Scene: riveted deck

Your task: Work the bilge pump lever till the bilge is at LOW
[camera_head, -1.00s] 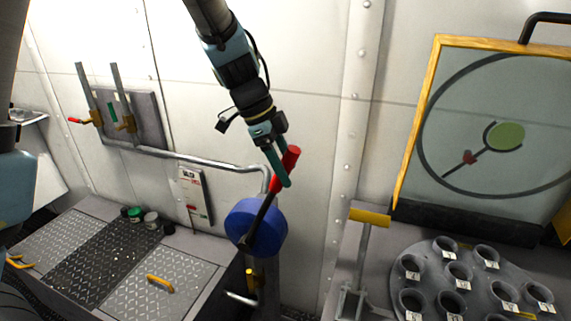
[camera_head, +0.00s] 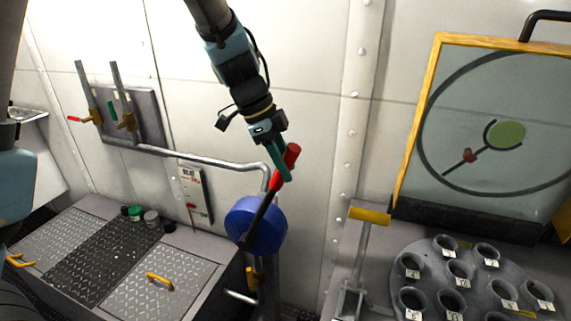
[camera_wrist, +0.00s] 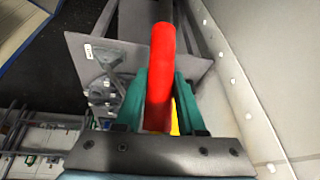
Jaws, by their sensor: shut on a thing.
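The bilge pump lever has a red handle (camera_head: 288,163) on a dark rod, rising from the blue round pump body (camera_head: 262,226). It leans up and to the right. My gripper (camera_head: 283,172) is shut on the red handle, coming from above. In the wrist view the red handle (camera_wrist: 160,75) stands between my two green fingers. A narrow bilge gauge plate (camera_head: 194,192) is on the wall left of the pump. It bears red marks, but its reading is too small to tell.
A grey pipe (camera_head: 205,160) runs along the wall to the pump. Two valve levers stand on a wall plate (camera_head: 148,120) at left. A yellow T-handle (camera_head: 370,216) stands right of the pump, beside a grey cup tray (camera_head: 425,260) and a yellow-framed board (camera_head: 418,120).

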